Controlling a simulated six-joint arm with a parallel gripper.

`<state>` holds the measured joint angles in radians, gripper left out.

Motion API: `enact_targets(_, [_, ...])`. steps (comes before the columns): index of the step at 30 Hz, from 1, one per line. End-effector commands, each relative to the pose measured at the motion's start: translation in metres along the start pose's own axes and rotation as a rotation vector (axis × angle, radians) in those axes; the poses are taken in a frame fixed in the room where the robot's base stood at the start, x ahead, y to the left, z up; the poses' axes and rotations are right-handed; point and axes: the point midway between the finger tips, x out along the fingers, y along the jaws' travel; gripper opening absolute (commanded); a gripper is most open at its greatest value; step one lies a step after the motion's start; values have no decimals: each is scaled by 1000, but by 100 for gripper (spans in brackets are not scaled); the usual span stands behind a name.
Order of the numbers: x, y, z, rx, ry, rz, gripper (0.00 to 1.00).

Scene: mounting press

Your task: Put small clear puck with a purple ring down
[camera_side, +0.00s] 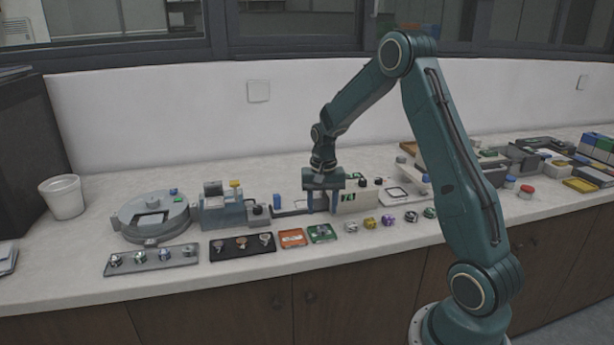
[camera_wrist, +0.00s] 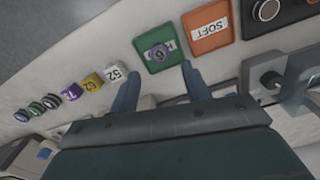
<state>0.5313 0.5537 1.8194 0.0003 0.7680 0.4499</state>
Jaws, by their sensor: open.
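The small clear puck with a purple ring (camera_wrist: 160,53) rests on a green square tray (camera_wrist: 143,25) in the wrist view. In the side view the puck (camera_side: 321,230) shows small on the same green tray (camera_side: 313,240). My gripper (camera_wrist: 160,70) is open, with its two blue fingers apart and nothing between them. In the side view my gripper (camera_side: 322,211) points down above the counter, just behind the green tray and clear of the puck.
An orange tray marked SOFT (camera_wrist: 208,26) lies beside the green one. A black tray with round pieces (camera_side: 242,247) is farther left. Several numbered pucks, including a white one marked 52 (camera_wrist: 115,72), stand in a row on the other side.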

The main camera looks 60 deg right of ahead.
Motion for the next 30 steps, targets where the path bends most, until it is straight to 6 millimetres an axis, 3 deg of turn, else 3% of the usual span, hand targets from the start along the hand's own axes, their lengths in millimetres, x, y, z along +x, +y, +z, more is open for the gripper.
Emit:
enact_targets(6, [-36,0,0,0,3,-2,48])
enact_targets(12, [-56,0,0,0,2,-1,48])
enact_targets(30, [-62,0,0,0,0,0,48])
